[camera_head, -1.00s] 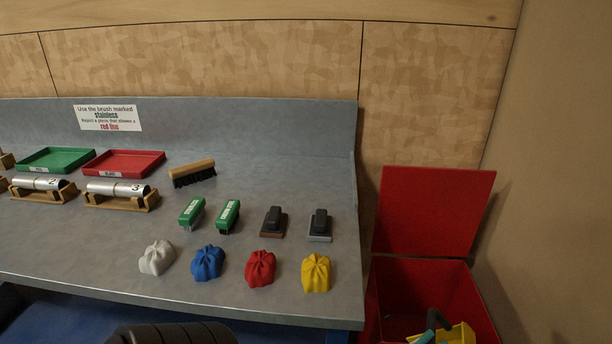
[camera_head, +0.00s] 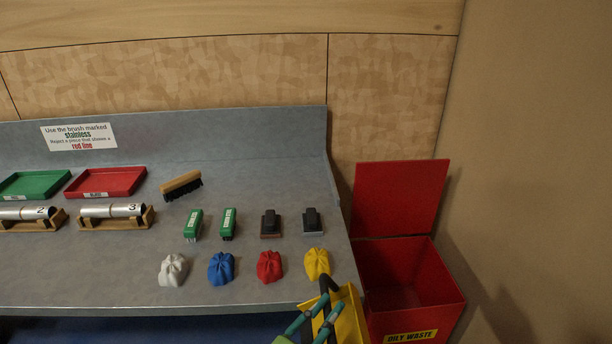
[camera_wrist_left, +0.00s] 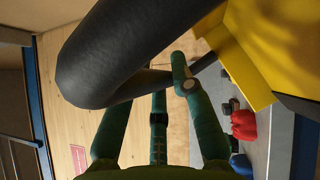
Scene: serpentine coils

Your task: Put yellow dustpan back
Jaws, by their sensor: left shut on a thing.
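The yellow dustpan (camera_head: 348,318) is at the bottom right of the head view, in front of the bench's right front corner and left of the red bin. My left gripper (camera_head: 318,312), with teal fingers, is shut on the dustpan, near its dark handle. In the left wrist view, the thick dark handle (camera_wrist_left: 110,55) crosses the upper part and the yellow pan (camera_wrist_left: 240,55) is at the upper right. The teal fingers (camera_wrist_left: 182,75) reach up to the handle; their exact contact is partly hidden. My right gripper is not in view.
A red bin (camera_head: 462,304) labelled "OILY WASTE" stands open right of the bench (camera_head: 110,255). Crumpled cloths, including a yellow one (camera_head: 317,262), lie near the bench's front edge. Brushes, trays and tubes on wooden holders stand behind. A wall (camera_head: 540,180) closes off the right.

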